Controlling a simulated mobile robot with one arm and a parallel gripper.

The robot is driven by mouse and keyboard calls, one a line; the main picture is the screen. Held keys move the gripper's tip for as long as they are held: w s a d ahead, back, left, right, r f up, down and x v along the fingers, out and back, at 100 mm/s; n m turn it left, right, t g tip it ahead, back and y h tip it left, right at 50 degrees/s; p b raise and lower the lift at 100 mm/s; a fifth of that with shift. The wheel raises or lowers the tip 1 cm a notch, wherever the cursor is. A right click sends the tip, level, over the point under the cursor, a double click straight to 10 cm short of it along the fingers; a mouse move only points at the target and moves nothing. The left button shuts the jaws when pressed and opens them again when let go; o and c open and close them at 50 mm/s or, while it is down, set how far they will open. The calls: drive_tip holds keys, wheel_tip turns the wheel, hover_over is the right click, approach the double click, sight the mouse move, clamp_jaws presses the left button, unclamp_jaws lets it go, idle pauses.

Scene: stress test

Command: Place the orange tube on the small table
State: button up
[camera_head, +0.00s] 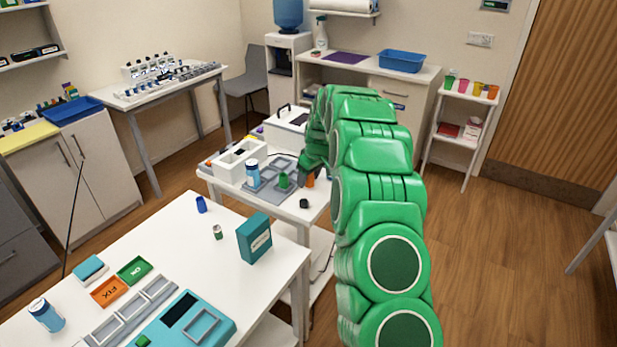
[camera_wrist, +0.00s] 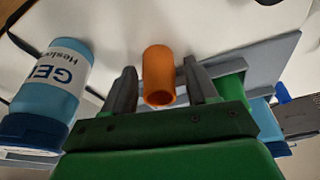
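The orange tube (camera_wrist: 158,72) is between the two fingers of my gripper (camera_wrist: 160,82) in the wrist view, with a narrow gap on either side. My gripper is open around it. In the head view, the tube (camera_head: 310,181) shows as a small orange patch beside my gripper (camera_head: 308,168), at the right side of the white middle table (camera_head: 290,213). My green arm hides part of that table. Which table the task calls small is not certain; a small white stand (camera_head: 461,142) with coloured cups is at the right.
A blue gel bottle (camera_wrist: 52,88) lies left of my gripper in the wrist view. A grey tray (camera_wrist: 262,62) is close on the right. A dark round cap (camera_head: 304,203) is near the middle table's front edge. The front white table (camera_head: 215,280) holds a teal box (camera_head: 254,238).

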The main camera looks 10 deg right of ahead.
drive_tip(key=shift+r, duration=0.1)
drive_tip(key=v, duration=1.1)
drive_tip(key=s+a+r+m+g, duration=0.1)
drive_tip(key=s+a+r, duration=0.25)
drive_tip(key=s, duration=0.35)
drive_tip(key=s+a+r, duration=0.2)
drive_tip(key=s+r, duration=0.2)
drive_tip(key=s, duration=0.4)
drive_tip(key=s+a+m+g+h, duration=0.1)
drive_tip(key=s+m+g, duration=0.2)
drive_tip(key=s, duration=4)
drive_tip(key=shift+s+a+m+g+h, duration=0.3)
drive_tip(key=shift+s+a+m, duration=0.1)
drive_tip(key=shift+m, duration=0.8)
